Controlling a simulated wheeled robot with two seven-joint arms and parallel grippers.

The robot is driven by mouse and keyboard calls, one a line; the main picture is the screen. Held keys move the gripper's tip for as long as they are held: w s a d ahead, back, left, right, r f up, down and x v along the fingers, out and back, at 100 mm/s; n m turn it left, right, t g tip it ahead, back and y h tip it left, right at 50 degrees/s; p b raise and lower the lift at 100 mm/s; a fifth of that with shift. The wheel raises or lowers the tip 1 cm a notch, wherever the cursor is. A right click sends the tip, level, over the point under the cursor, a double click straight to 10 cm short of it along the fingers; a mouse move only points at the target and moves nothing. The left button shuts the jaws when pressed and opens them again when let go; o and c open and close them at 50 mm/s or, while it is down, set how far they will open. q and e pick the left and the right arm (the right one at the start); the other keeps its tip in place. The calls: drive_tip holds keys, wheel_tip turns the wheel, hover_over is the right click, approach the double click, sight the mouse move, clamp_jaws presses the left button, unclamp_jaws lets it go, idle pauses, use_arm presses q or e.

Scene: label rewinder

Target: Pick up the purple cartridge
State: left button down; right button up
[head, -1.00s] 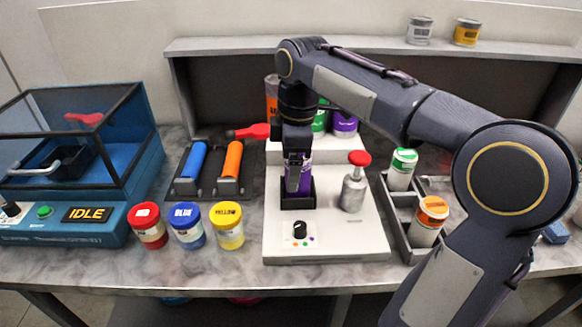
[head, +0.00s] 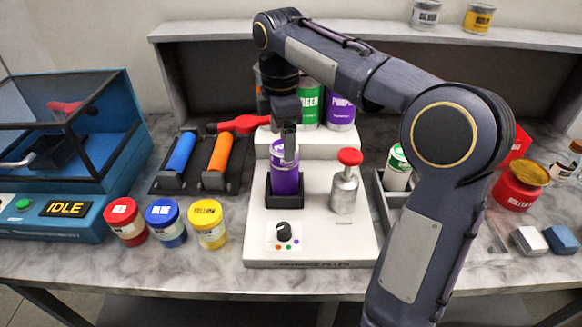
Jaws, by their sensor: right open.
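The purple cartridge (head: 285,181) stands upright in the black square holder (head: 284,203) on the white cartridge filler (head: 310,252). It has a pale band near its top. My right gripper (head: 289,145) points down at the cartridge's upper end, its jaws open. The fingers cover part of the cartridge's top, and I cannot tell whether they touch it. My left gripper is not in view.
A red-topped plunger (head: 345,183) stands right of the holder. Green (head: 309,108) and purple (head: 341,110) canisters stand behind. Red, blue and yellow (head: 208,224) jars and a rack with blue and orange (head: 220,151) rollers are at left.

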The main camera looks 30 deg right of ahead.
sight(285, 172)
wheel_tip(285, 172, down, 7)
drive_tip(key=shift+s+d, duration=0.15)
drive_tip(key=shift+s, duration=0.1)
drive_tip(key=shift+c, duration=0.3)
drive_tip(key=c, duration=1.3)
drive_tip(key=shift+c, duration=0.3)
